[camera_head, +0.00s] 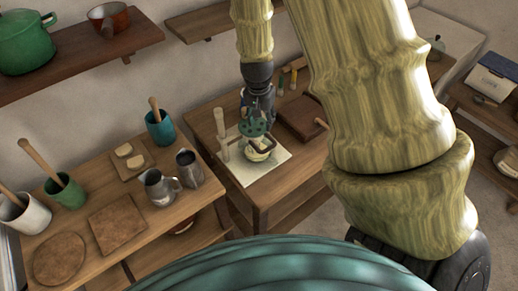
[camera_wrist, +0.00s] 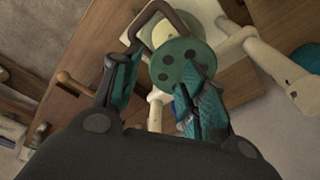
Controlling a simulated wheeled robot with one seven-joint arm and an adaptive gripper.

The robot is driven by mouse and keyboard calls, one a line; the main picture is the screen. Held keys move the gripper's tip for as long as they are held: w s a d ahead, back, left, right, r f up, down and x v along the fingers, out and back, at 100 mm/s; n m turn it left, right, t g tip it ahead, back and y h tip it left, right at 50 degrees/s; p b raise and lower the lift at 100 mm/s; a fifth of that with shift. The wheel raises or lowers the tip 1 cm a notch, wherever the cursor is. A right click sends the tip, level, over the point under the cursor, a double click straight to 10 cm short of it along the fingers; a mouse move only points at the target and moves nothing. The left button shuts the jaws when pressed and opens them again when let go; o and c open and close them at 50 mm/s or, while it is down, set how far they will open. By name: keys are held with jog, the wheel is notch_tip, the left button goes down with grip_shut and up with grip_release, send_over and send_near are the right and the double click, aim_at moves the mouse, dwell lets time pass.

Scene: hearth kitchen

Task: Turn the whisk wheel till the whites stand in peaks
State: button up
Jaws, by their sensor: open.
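The whisk wheel (camera_head: 250,129) is a green disc with round holes. In the wrist view the wheel (camera_wrist: 178,64) lies at and just past my fingertips, beside a dark brown bent handle (camera_wrist: 141,22). A pale bowl (camera_head: 260,156) stands under it on a white board (camera_head: 245,176); what is in it is too small to tell. A pale wooden post (camera_head: 220,123) stands to the left. My gripper (camera_head: 262,116) is open, close above the wheel. In the wrist view my gripper's teal fingers (camera_wrist: 166,62) are apart; I cannot tell whether they touch the wheel.
The table (camera_head: 265,195) also holds a brown wooden board (camera_head: 300,117) and small bottles behind. The left bench carries metal jugs (camera_head: 160,188), a teal pot (camera_head: 160,130), a green pot (camera_head: 66,192) and boards. A shelf (camera_head: 75,55) hangs on the wall above.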

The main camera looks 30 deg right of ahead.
notch_tip(320, 180, up, 4)
jog(key=shift+f, duration=0.1)
dwell(0.4)
jog(key=shift+s, duration=0.1)
